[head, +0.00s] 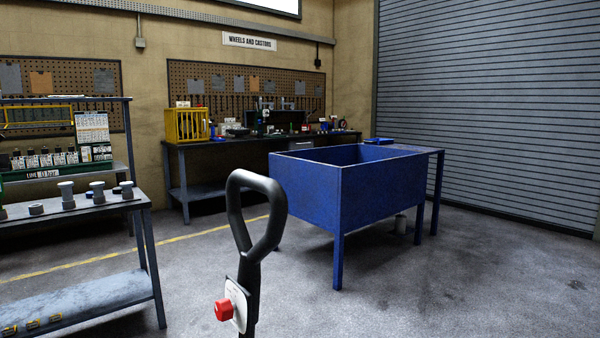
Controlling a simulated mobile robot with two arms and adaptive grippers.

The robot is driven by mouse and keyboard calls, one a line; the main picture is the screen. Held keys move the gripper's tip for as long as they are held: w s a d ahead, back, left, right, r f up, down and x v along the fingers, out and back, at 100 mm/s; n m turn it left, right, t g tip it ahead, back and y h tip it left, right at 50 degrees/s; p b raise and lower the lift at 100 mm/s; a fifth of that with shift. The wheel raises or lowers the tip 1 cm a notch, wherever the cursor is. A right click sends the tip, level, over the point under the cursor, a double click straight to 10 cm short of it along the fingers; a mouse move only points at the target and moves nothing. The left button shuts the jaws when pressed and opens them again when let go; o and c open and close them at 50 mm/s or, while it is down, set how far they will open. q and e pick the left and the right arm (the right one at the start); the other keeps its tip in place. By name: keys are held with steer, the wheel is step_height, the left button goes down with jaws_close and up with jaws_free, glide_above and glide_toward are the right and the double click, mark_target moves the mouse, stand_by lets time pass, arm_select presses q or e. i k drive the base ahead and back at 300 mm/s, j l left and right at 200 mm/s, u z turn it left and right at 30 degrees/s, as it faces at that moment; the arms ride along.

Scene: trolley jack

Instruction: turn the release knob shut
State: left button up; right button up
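A red release knob (224,309) sits on a pale plate (238,300) on the shaft of a black handle at the bottom middle of the head view. The handle (258,215) ends in an upright loop grip above the knob. The knob's turned position cannot be read from here. The jack's body is below the frame and hidden. Neither of my grippers shows in the head view.
A blue open bin on legs (385,195) stands behind and right of the handle. A grey shelf rack (100,208) with rollers stands at left. A workbench (225,143) with a yellow crate (186,125) lines the back wall. The floor at right is clear.

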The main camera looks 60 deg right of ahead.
mark_target(224, 309)
steer(key=z, duration=1.75)
